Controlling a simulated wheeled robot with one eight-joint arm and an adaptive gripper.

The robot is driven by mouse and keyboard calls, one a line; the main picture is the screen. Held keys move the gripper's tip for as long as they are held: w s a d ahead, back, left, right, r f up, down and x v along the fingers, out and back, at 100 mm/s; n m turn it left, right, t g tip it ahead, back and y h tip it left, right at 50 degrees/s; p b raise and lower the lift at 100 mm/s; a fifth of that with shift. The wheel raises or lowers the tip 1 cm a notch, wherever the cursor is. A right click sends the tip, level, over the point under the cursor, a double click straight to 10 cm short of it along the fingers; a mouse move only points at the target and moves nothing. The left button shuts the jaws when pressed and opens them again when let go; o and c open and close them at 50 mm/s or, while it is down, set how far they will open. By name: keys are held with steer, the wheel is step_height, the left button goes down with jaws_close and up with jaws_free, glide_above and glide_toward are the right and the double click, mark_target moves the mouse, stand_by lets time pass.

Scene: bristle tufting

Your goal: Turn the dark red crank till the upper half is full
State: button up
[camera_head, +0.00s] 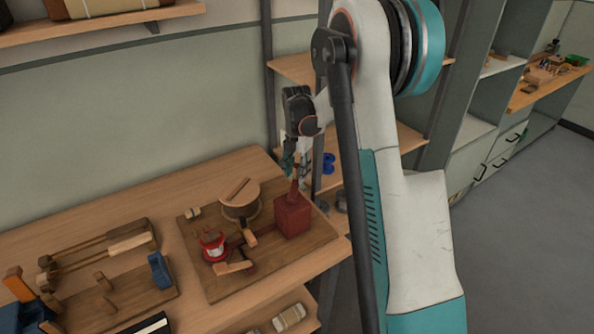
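A dark red machine (293,215) with a block-shaped body stands at the right of a wooden board on the workbench. A dark red upright part (294,188) rises from its top; I cannot tell whether this is the crank handle. A dark red arm (246,236) runs left from the block towards a small round red-and-white piece (214,247). The bristle fill of its halves is too small to tell. My gripper (297,172) points down just above the red upright part. Its fingers are small and partly overlap the background, so their opening and any contact are unclear.
A round wooden tub (239,201) with a stick across it stands on the board (265,262). Left are a wooden frame tool (100,255), a blue plane-like tool (159,269) and a tray. Shelving (408,142) stands behind my arm. Open floor lies right.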

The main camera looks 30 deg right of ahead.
stand_by(0.3)
step_height(320, 180, up, 12)
stand_by(0.5)
